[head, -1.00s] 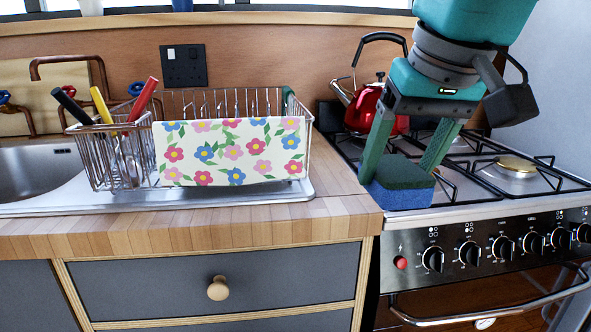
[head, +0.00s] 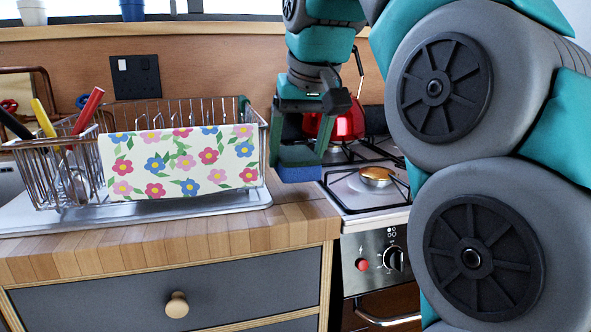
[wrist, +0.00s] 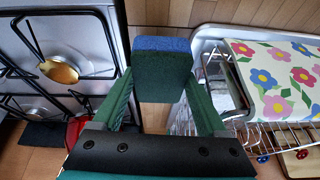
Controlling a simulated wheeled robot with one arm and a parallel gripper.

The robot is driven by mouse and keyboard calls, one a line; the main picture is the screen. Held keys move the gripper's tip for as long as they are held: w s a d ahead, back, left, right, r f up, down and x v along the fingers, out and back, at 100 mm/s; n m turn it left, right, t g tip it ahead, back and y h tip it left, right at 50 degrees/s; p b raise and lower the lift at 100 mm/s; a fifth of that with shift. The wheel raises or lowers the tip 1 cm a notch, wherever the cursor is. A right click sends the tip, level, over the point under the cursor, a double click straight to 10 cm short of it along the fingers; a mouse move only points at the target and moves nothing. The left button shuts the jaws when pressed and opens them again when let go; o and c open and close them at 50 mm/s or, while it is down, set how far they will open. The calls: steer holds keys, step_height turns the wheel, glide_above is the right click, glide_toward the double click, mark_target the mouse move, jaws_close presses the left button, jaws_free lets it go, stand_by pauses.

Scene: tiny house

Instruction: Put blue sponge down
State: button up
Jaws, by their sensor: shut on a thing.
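The blue sponge (head: 299,174), blue below with a dark green scouring side, is between the fingers of my gripper (head: 297,158). It hangs beside the right end of the dish rack, by the border of wooden counter and stove. In the wrist view the sponge (wrist: 162,75) is gripped between the two green fingers (wrist: 162,98), with the wooden counter (wrist: 160,14) behind it. I cannot tell whether its underside touches the counter or is just above it.
The wire dish rack (head: 180,112) with a floral cloth (head: 190,165) stands left of the sponge. The gas stove (head: 362,190) is right, with a red kettle (head: 348,126) behind. The counter front (head: 230,230) is bare. My arm hides much of the stove.

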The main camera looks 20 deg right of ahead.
mark_target(300, 156)
steer(key=shift+f, duration=1.65)
steer(key=shift+s, duration=0.1)
steer(key=o, duration=0.9)
steer(key=shift+f, duration=0.1)
steer(key=shift+r, duration=0.2)
steer(key=p+v, duration=0.2)
steer(key=v, duration=0.4)
steer(key=shift+r, duration=0.25)
steer(key=shift+s+r+p, duration=0.25)
steer(key=shift+r+p, duration=0.15)
steer(key=shift+r, duration=0.05)
steer(key=shift+f, duration=0.1)
